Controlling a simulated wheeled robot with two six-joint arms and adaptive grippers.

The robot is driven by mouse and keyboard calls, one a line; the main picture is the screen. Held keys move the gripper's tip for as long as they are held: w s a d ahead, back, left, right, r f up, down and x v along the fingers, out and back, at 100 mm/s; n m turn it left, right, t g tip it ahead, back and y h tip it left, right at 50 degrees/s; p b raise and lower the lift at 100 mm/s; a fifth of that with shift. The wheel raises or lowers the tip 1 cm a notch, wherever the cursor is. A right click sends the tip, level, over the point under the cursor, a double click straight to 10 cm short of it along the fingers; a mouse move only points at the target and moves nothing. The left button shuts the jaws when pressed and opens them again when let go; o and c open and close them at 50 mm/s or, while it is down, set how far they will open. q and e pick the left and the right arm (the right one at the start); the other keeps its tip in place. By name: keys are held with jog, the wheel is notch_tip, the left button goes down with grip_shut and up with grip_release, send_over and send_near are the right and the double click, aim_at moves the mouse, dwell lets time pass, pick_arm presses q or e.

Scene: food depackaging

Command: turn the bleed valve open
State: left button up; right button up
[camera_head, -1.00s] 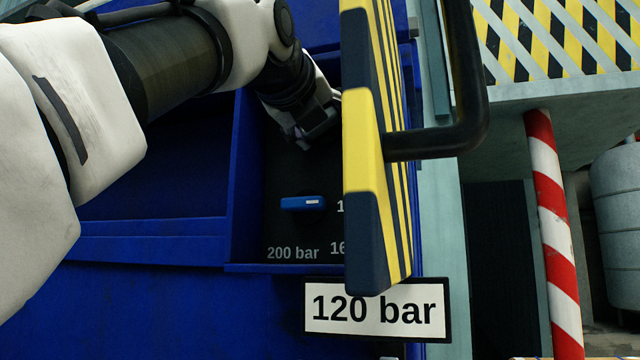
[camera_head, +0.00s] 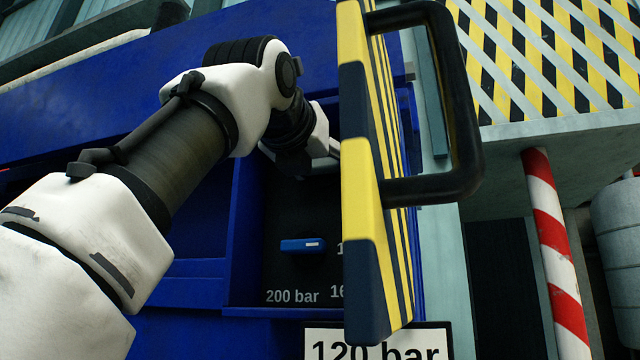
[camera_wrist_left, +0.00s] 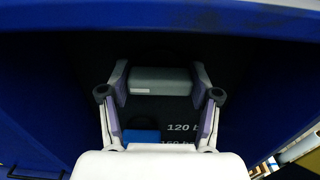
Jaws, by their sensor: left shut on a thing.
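My left gripper (camera_wrist_left: 162,88) is in the dark recess of the blue cabinet, with its fingers on either side of a grey bar-shaped handle (camera_wrist_left: 160,76), shut on it. The handle lies level in the left wrist view, above the "120 b..." lettering. In the head view, the gripper's wrist (camera_head: 318,140) shows, but its fingertips are hidden behind the striped door. A blue handle (camera_head: 302,245) lies level on the dark panel below the gripper; it also shows in the left wrist view (camera_wrist_left: 142,136). No label in view names the bleed valve. My right gripper is not in view.
The yellow-and-dark striped door (camera_head: 358,190) stands open edge-on, close to my left wrist, with a black handle (camera_head: 465,110). Blue recess walls (camera_head: 244,230) bound the panel. A "120 bar" sign (camera_head: 375,345) sits below. A red-and-white post (camera_head: 552,255) stands at right.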

pick_arm(q)
jog(key=shift+w+d+f, duration=0.1)
jog(key=shift+f, duration=0.2)
jog(key=o, duration=1.2)
jog(key=shift+c, duration=0.2)
jog(key=shift+r, duration=0.1)
jog(key=shift+r, duration=0.15)
